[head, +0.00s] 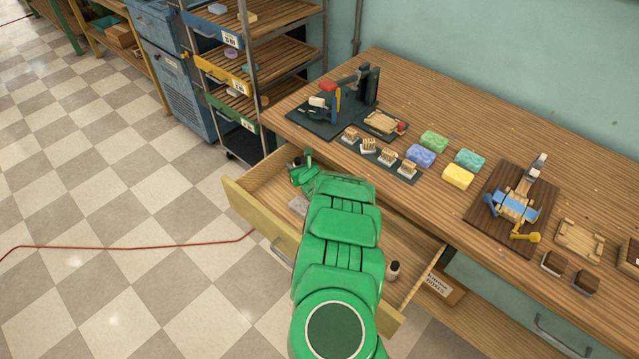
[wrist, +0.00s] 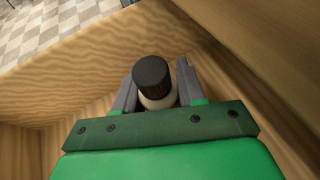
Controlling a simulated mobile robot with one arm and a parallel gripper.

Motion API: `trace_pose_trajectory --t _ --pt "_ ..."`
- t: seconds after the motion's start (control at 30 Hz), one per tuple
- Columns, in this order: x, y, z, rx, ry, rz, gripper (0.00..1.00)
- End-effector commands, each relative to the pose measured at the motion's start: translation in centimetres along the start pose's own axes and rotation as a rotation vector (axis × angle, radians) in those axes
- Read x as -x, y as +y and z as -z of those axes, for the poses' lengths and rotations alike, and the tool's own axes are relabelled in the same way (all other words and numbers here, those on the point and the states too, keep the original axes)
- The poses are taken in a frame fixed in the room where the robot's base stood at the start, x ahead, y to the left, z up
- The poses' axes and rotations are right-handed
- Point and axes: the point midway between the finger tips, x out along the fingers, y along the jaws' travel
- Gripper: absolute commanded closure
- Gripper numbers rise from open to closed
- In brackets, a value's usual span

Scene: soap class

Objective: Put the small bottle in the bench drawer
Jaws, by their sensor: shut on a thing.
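In the wrist view the small bottle (wrist: 152,76) has a ribbed black cap and a pale cream body. My gripper (wrist: 156,80) is shut on it, with one grey finger on each side. The bottle is inside the open bench drawer (head: 246,205), close to its wooden walls; I cannot tell whether it touches the drawer floor.
The bench top (head: 440,110) above holds a dark tool stand (head: 340,105), several brushes, coloured soap bars (head: 457,176) and a wooden board (head: 480,215). A shelf rack (head: 250,85) stands behind left. A red cable (head: 120,247) crosses the open tiled floor.

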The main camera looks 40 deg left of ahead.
Motion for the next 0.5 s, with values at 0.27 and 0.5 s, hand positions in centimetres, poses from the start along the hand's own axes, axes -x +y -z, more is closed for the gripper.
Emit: trace_pose_trajectory --t 0.27,0.5 --pt "-0.7 0.0 1.6 0.001 -0.002 0.0 0.91" --pt "-0.9 0.0 2.2 0.0 -0.002 0.0 0.91"
